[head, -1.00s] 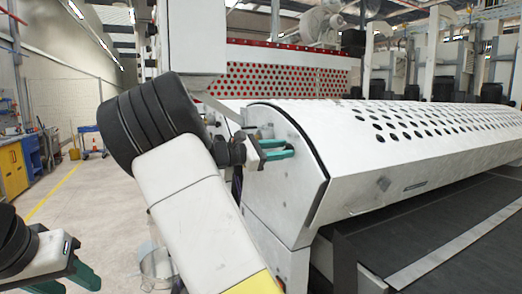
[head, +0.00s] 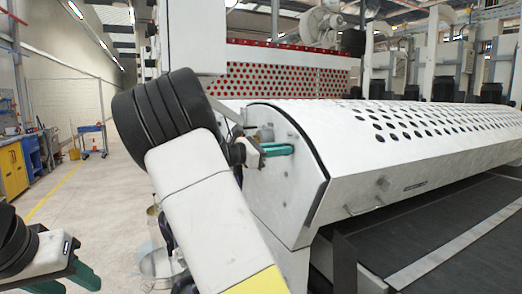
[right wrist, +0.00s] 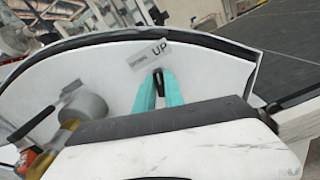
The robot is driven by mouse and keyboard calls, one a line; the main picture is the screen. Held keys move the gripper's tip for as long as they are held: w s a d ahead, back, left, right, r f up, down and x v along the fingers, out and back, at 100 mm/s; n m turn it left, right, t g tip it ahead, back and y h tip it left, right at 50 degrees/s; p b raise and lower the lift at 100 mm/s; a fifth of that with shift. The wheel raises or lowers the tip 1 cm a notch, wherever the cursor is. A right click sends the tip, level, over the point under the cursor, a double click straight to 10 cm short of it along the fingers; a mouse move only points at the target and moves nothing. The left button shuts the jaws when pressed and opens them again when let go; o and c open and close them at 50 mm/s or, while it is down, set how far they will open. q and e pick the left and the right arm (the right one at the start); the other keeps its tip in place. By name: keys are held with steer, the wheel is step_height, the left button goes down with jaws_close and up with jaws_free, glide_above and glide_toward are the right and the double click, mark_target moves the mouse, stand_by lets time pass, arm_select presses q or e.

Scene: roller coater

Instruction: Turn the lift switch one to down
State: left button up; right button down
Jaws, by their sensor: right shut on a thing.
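My right gripper (head: 290,149) is at the white end panel of the roller coater (head: 285,190) in the head view. In the right wrist view its teal fingers (right wrist: 158,80) are shut on a small dark switch (right wrist: 159,83), mostly hidden between the fingertips. A label reading "UP" (right wrist: 158,50) sits on the panel just beyond the fingertips; its smaller print is unreadable. The switch's exact angle cannot be told. My left gripper (head: 68,277) is open and empty at the lower left of the head view, away from the machine.
A grey round fitting with a dark lever (right wrist: 85,107) stands out from the panel left of my right fingers. The perforated white cover (head: 420,125) and dark belt (head: 440,230) extend right. A metal bucket (head: 158,262) stands on the floor. The left aisle is clear.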

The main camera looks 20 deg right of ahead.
steer(key=n, duration=0.8)
steer(key=shift+w+n, duration=0.15)
steer(key=shift+n, duration=0.25)
stand_by(0.4)
steer(key=c, duration=1.4)
jaws_free()
steer(key=shift+c, duration=0.2)
steer(key=shift+a, duration=0.15)
steer(key=a, duration=0.7)
steer(key=shift+s+a, duration=0.25)
steer(key=shift+a, duration=0.05)
steer(key=shift+f, duration=0.1)
